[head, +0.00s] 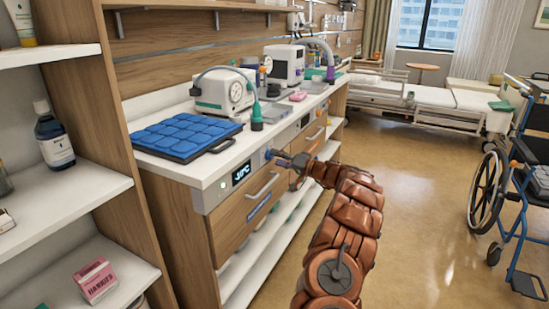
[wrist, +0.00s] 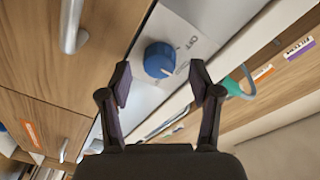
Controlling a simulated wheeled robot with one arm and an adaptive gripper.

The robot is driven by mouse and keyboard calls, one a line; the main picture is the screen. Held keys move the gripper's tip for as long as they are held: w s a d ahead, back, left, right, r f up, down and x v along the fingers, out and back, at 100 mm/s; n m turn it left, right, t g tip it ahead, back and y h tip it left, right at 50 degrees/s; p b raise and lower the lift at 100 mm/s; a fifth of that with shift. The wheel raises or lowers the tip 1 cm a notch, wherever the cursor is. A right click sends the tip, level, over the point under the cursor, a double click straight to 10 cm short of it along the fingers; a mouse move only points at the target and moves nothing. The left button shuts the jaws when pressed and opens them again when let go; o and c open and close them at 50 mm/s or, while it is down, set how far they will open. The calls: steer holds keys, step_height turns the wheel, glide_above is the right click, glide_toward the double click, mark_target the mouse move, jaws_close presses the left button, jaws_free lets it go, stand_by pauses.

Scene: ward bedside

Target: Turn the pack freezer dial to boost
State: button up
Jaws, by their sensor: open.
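The pack freezer dial is a round blue knob (wrist: 158,58) with a white pointer mark, set on a pale panel. In the wrist view the mark is on its lower right side. Small grey lettering is printed on the panel, too unclear to read surely. My gripper (wrist: 160,82) is open, with its two dark fingertips apart below and to either side of the knob, not visibly touching it. In the head view my gripper (head: 284,158) is close to the front panel, by the blue dial (head: 268,154). A lit temperature display (head: 242,173) is left of the dial.
A blue pack tray (head: 222,146) lies on the white counter above. Drawer handles (head: 262,186) stick out below the panel. White machines with hoses (head: 224,92) stand farther back. A wheelchair (head: 500,190) is at the right; the floor between is clear.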

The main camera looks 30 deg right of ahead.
steer(key=shift+x, duration=1)
steer(key=c, duration=1.1)
steer(key=shift+c, duration=0.2)
steer(key=m+p, duration=0.1)
steer(key=m, duration=0.4)
steer(key=shift+r+g, duration=0.15)
steer(key=shift+g, duration=0.25)
steer(key=m+p, duration=0.3)
steer(key=m, duration=0.3)
steer(key=shift+g, duration=0.3)
steer(key=shift+m, duration=0.3)
